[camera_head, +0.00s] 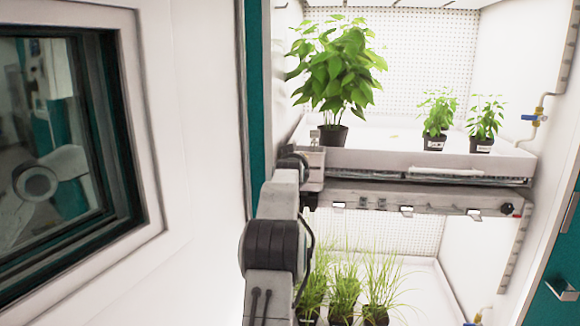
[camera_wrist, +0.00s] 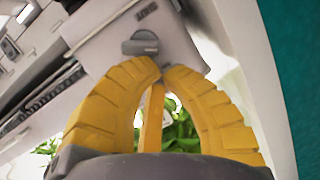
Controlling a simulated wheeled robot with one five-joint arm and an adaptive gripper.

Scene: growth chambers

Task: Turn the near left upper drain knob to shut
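The drain knob (camera_wrist: 140,43) is a grey dial with a raised bar, on a pale plate in the wrist view, just beyond my fingertips. My gripper (camera_wrist: 161,68) has yellow ribbed fingers, bowed apart at the middle and brought together at the tips. Nothing shows held between the tips. The tips look close below the knob; I cannot tell whether they touch it. In the head view my arm reaches to the near left corner of the upper tray (camera_head: 420,163), and the knob and fingers are hidden there.
The upper tray holds a large leafy plant (camera_head: 337,68) and two small potted plants (camera_head: 437,112) (camera_head: 486,120). Grassy pots (camera_head: 343,290) stand on the lower level. The open white door (camera_head: 195,150) is left of my arm. A blue-handled valve (camera_head: 535,117) is on the right wall.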

